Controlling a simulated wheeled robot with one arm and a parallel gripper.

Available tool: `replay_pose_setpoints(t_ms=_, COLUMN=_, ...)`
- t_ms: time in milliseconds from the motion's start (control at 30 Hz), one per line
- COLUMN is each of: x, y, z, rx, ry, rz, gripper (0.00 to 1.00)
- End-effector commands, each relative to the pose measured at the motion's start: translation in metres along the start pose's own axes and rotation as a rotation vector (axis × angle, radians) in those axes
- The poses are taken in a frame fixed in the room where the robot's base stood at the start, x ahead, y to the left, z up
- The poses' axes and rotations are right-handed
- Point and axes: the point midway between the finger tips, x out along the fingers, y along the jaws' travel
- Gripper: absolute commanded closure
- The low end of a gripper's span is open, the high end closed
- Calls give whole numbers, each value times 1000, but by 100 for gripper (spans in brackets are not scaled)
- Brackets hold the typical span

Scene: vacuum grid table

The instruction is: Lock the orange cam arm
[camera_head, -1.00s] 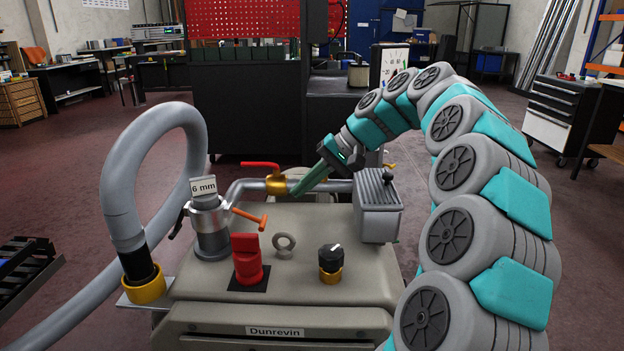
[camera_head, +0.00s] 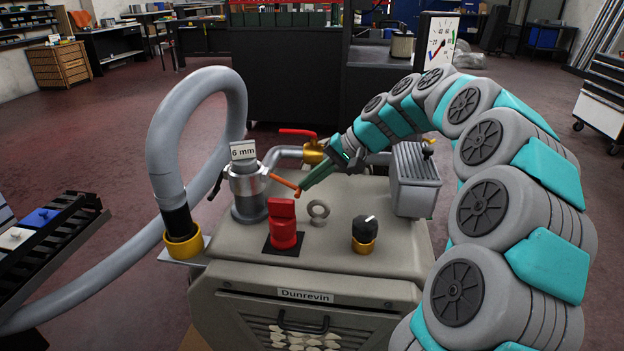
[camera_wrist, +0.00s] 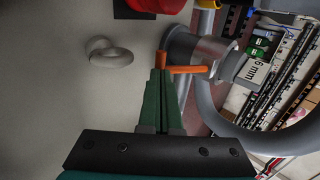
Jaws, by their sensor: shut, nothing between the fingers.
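The orange cam arm (camera_head: 284,183) sticks out from the silver clamp (camera_head: 247,187) on the grey pipe fitting, pointing right and slightly down in the head view. In the wrist view the orange cam arm (camera_wrist: 187,69) lies across the tip of my gripper (camera_wrist: 160,72). My gripper (camera_head: 303,188) has green fingers, which are shut with nothing between them. Their tips are at the free end of the orange arm; I cannot tell whether they touch it. A black lever (camera_head: 217,186) sits on the clamp's left side. The "6 mm" tag (camera_head: 243,150) is above the clamp.
A red switch (camera_head: 282,222), a grey eyebolt ring (camera_head: 318,211) and a black knob (camera_head: 365,229) stand on the housing top near my gripper. A red-handled valve (camera_head: 312,150) is behind. A grey hose (camera_head: 160,130) loops at left. A ribbed box (camera_head: 414,185) stands at right.

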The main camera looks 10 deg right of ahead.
Motion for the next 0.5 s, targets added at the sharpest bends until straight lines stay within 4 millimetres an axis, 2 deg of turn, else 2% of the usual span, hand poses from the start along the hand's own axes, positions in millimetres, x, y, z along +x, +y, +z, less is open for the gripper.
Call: replay_pose_setpoints(t_ms=500, x=9, y=7, z=1, rx=0, ry=-1, rz=-128, gripper=100)
